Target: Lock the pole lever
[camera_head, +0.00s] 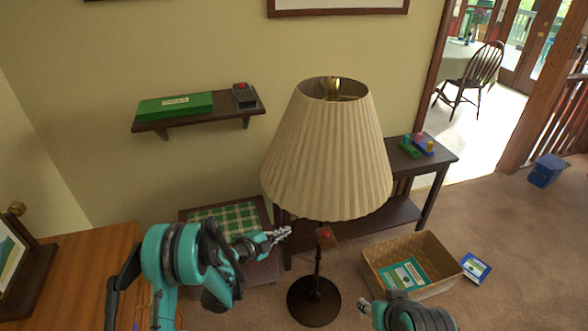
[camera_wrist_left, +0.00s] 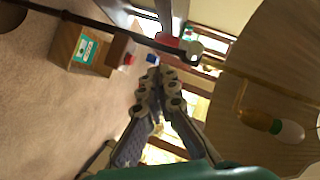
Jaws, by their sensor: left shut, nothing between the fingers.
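The pole of a floor lamp (camera_head: 318,268) stands upright on a dark round base under a pleated cream shade. A small brown block with a red spot (camera_head: 324,236) sits on the pole just below the shade. I cannot make out the lever's position on it. The block also shows in the left wrist view (camera_wrist_left: 121,52), with the pole (camera_wrist_left: 85,22) running diagonally. My left gripper (camera_head: 283,233) is shut and empty, to the left of the block and seemingly apart from it. Its closed fingers (camera_wrist_left: 158,82) show in the wrist view. My right gripper (camera_head: 364,304) is partly visible low, right of the lamp base; its jaws are unclear.
The large lampshade (camera_head: 325,155) hangs above and close to my left gripper. A plaid-topped stool (camera_head: 265,218) stands behind my left arm. A woven basket (camera_head: 440,249) is on the floor to the right. A dark side table (camera_head: 440,157) stands behind the lamp.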

